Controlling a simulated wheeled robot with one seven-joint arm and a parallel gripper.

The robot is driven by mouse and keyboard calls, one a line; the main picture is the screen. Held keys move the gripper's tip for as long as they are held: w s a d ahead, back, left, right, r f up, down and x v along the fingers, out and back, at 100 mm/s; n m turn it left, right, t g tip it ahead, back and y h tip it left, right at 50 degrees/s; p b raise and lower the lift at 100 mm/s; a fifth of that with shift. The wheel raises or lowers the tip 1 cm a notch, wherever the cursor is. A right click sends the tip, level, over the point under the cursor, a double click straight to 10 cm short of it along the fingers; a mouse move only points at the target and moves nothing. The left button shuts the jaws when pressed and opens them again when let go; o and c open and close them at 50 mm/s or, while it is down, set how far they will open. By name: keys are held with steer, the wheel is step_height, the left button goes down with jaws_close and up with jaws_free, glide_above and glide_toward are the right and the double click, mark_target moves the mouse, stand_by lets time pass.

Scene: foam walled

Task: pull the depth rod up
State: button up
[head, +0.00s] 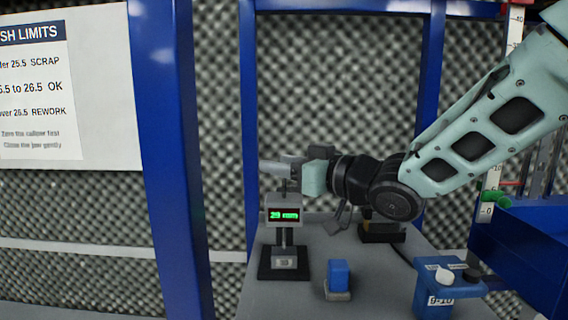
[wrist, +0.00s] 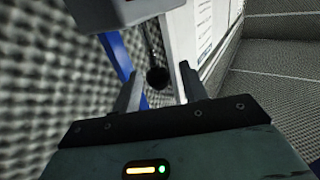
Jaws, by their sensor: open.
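The depth gauge (head: 283,214) stands upright on a dark base on the bench, its green display reading 29 mm. My gripper (head: 274,168) is above the gauge body, around the top of its rod, coming in from the right. In the wrist view, a thin rod with a dark round knob (wrist: 157,77) shows between the two open fingers of my gripper (wrist: 159,88), with a gap visible on either side. I cannot tell exactly how deep the knob sits between them. In the head view the fingers partly hide the rod's top.
A blue block (head: 338,274) on a grey base stands on the bench (head: 285,300) right of the gauge. A blue holder (head: 447,287) with a black and a white knob is farther right. A blue post (head: 175,150) stands left of the bench. A dark and yellow item (head: 382,232) lies behind, below my wrist.

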jaws_close()
steer(key=shift+r+p, duration=0.5)
steer(key=shift+r, duration=0.9)
jaws_free()
steer(key=shift+f, duration=0.1)
steer(key=p+v, duration=0.1)
steer(key=v, duration=1.6)
steer(key=shift+s+d, duration=0.2)
steer(key=shift+f, duration=0.1)
